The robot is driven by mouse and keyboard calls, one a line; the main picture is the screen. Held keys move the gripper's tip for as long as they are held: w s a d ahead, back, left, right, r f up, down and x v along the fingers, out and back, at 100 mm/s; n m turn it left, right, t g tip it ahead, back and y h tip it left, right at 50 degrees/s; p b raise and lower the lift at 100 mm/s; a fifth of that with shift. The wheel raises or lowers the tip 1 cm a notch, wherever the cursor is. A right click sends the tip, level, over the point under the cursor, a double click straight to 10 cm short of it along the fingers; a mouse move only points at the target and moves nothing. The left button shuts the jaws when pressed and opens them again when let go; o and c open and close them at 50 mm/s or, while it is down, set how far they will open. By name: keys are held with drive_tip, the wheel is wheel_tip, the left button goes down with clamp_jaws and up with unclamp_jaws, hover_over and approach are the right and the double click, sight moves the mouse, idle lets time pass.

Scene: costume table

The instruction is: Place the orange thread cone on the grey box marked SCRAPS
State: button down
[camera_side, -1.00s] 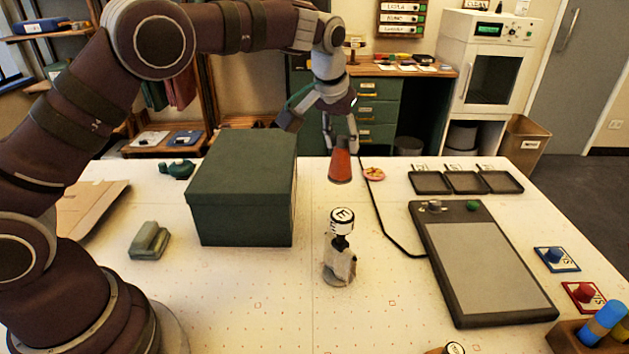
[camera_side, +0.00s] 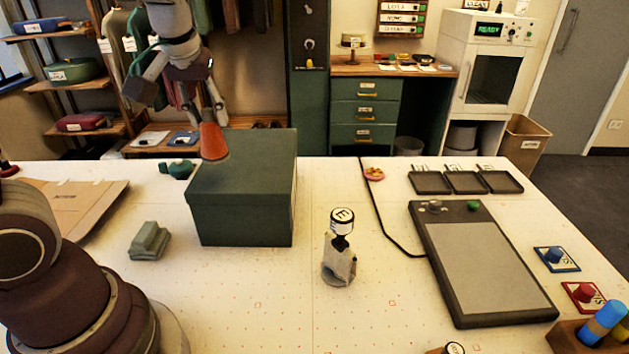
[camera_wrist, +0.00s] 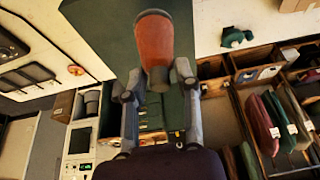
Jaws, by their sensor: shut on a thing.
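The orange thread cone (camera_side: 213,142) is held upright, wide end down, by my gripper (camera_side: 207,117). In the wrist view the cone (camera_wrist: 153,40) sits between the two fingers of my gripper (camera_wrist: 157,82). A large lidded box (camera_side: 243,180), dark grey-green, stands on the table; I can read no SCRAPS mark on it. In the side view the cone's base overlaps the box's far left top corner. In the wrist view the box (camera_wrist: 95,22) lies behind the cone. I cannot tell the exact gap between them.
A green block (camera_side: 149,241) sits left of the box, and a small teal teapot (camera_side: 178,169) behind its left side. A grey panel (camera_side: 478,258) and dark trays (camera_side: 466,182) are at right.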

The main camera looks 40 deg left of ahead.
drive_tip(key=shift+w+a+f, duration=0.65)
drive_tip(key=shift+w+f, duration=0.1)
drive_tip(key=shift+w, duration=0.65)
drive_tip(key=shift+w+a+f, duration=0.65)
drive_tip(key=shift+w+f, duration=0.05)
drive_tip(key=shift+w, duration=0.75)
drive_tip(key=shift+w+a+f, duration=0.65)
drive_tip(key=shift+w+f, duration=0.1)
drive_tip(key=shift+w, duration=0.65)
drive_tip(key=shift+f, duration=0.15)
drive_tip(key=c, duration=0.8)
unclamp_jaws()
